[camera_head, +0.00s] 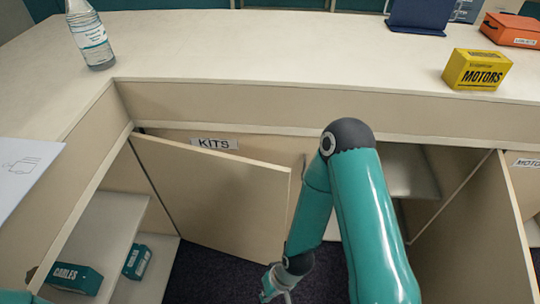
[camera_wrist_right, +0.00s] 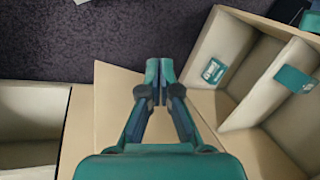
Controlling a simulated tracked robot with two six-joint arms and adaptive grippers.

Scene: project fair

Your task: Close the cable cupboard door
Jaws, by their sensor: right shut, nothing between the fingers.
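The cable cupboard door (camera_head: 220,205) is a plain beige panel. It stands open in the head view, angled out in front of the closed front with the KITS label (camera_head: 214,143). The open cable cupboard (camera_head: 105,225) at the left has a shelf and teal boxes, one marked CABLES (camera_head: 75,278). My right gripper (camera_head: 272,291) is low in the head view, near the door's lower right corner. In the right wrist view its fingers (camera_wrist_right: 158,72) are shut and empty, beside a beige panel; contact cannot be told. My left gripper is not in view.
The counter (camera_head: 300,60) above bears a bottle (camera_head: 90,35), a yellow MOTORS box (camera_head: 477,70) and an orange box (camera_head: 512,29). Another cupboard door (camera_head: 480,230) stands open at the right. Dark carpet (camera_wrist_right: 60,40) lies free below.

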